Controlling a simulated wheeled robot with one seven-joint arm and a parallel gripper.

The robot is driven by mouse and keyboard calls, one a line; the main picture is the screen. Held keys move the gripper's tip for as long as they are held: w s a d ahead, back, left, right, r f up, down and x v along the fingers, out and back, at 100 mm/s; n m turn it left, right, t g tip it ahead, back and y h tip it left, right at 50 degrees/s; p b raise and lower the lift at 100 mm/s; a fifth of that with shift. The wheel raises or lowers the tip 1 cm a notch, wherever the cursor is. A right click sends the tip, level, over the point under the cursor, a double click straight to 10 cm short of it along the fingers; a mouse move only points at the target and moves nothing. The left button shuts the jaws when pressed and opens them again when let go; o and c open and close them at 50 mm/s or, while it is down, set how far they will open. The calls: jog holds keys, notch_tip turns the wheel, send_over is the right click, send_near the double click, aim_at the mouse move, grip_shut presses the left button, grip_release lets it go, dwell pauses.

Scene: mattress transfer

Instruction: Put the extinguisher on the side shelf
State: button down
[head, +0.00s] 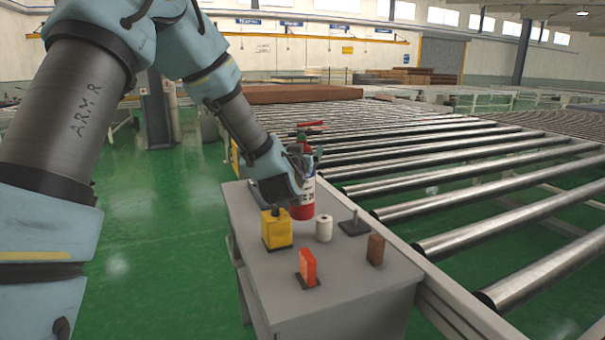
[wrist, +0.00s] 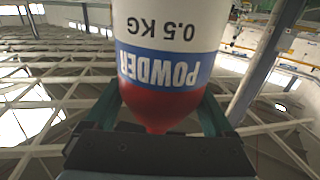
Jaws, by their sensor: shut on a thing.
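The extinguisher (head: 303,205) is red with a white and blue label and stands near the far end of the grey cabinet top (head: 262,262) in the head view. My gripper (head: 303,160) is around its upper part and shut on it. In the wrist view the extinguisher (wrist: 165,60) fills the middle, its label upside down, reading POWDER and 0.5 KG. My gripper's fingers (wrist: 160,118) are on either side of it. Whether its base touches the top is hard to tell. I cannot tell which surface is the side shelf.
On the cabinet top are a yellow box (head: 277,230), a white spool (head: 324,228), a dark plate with a peg (head: 354,224), a red-orange block (head: 308,266) and a brown block (head: 376,249). A roller conveyor (head: 480,190) runs along the right. Green floor lies left.

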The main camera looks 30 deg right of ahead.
jog(key=shift+f, duration=2.45)
grip_release()
jog(key=b+v, duration=0.2)
jog(key=v, duration=1)
